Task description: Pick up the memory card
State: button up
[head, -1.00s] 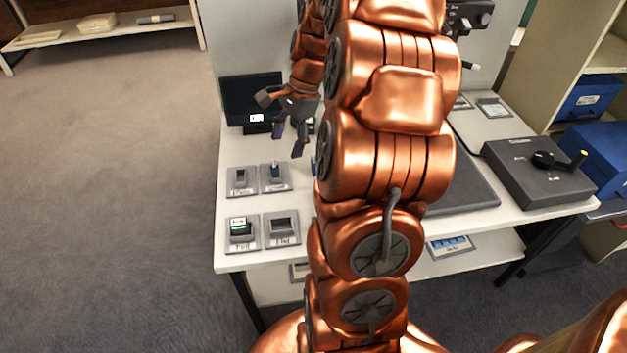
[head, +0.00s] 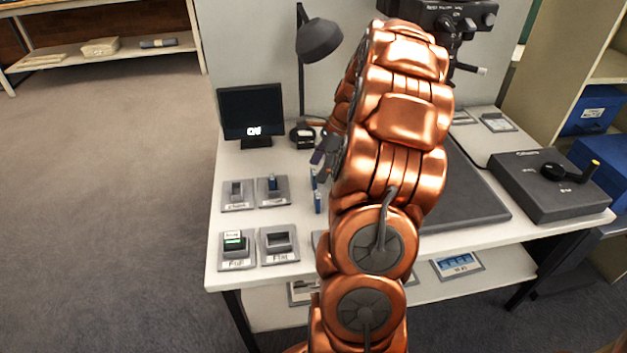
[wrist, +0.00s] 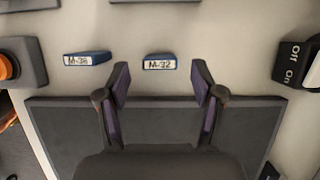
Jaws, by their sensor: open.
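Two small blue cards with white labels lie on the light desk in the wrist view. The card marked M-32 (wrist: 160,62) is just beyond and between my fingertips, apart from them. The card marked M-38 (wrist: 87,59) is to its left, outside the fingers. In the head view, blue pieces (head: 317,202) that look like these cards show left of my arm. I cannot tell which card is the memory card of the task. My gripper (wrist: 162,78) is open and empty over the edge of a dark mat; in the head view my arm hides much of it.
A small monitor (head: 252,110) and lamp (head: 320,42) stand behind. An On/Off switch (wrist: 300,66) and an orange knob (wrist: 8,66) flank the cards.

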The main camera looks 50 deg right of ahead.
aim_at(314, 177)
jog(key=x, duration=0.4)
jog(key=shift+b, duration=0.3)
jog(key=shift+r, duration=0.1)
jog(key=c, duration=1.1)
jog(key=shift+d+r, duration=0.1)
